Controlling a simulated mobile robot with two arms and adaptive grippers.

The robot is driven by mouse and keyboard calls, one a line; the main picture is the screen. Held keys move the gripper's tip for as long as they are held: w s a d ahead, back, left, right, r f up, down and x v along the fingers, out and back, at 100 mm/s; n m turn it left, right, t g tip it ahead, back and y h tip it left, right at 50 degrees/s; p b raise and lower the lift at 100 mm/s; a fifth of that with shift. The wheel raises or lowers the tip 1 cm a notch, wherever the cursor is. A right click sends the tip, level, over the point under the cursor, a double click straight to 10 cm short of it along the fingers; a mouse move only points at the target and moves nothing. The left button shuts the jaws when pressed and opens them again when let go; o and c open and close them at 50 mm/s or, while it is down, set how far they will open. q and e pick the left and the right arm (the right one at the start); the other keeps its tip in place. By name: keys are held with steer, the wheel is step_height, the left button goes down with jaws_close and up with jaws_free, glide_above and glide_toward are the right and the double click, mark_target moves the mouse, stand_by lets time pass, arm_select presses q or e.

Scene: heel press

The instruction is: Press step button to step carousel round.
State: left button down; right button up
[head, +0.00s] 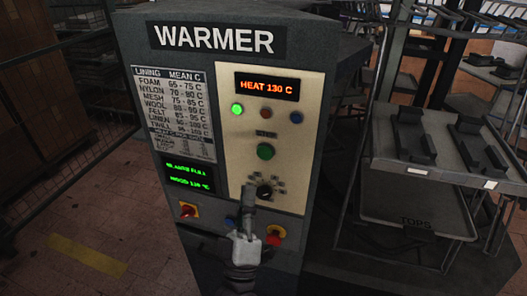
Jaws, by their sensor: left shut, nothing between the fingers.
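The dark grey warmer cabinet (140,45) stands in front of me with a cream control panel (312,125). A large round green button (265,151) sits mid-panel under a small label that is too blurred to read surely; it looks like the step button. My left gripper (248,192) points up in front of the lower panel, shut and empty. Its fingertips are below the green button and just left of a black selector knob (265,191). Whether the fingertips touch the panel cannot be told. My right gripper is out of view.
A display (267,86) reads HEAT 130 C above a lit green lamp (237,109). A red rotary switch (188,210) and a red-and-yellow button (275,235) are lower. Right of the cabinet stands a rack with black blocks (409,146) on a shelf and a TOPS tray (380,209).

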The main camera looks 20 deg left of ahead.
mark_target(265, 153)
arm_select(q)
steer(key=shift+s+a+r+n+y, duration=0.1)
steer(key=shift+s+r+n+y, duration=0.05)
steer(key=shift+r+n+y, duration=0.15)
steer(key=shift+s+a+r+n+y, duration=0.1)
steer(key=shift+r+n, duration=0.1)
steer(key=shift+r, duration=0.15)
steer(key=shift+w+d+b, duration=0.15)
steer(key=shift+w+b, duration=1)
steer(key=shift+w, duration=3.25)
steer(key=shift+w, duration=0.15)
steer(key=shift+w, duration=0.3)
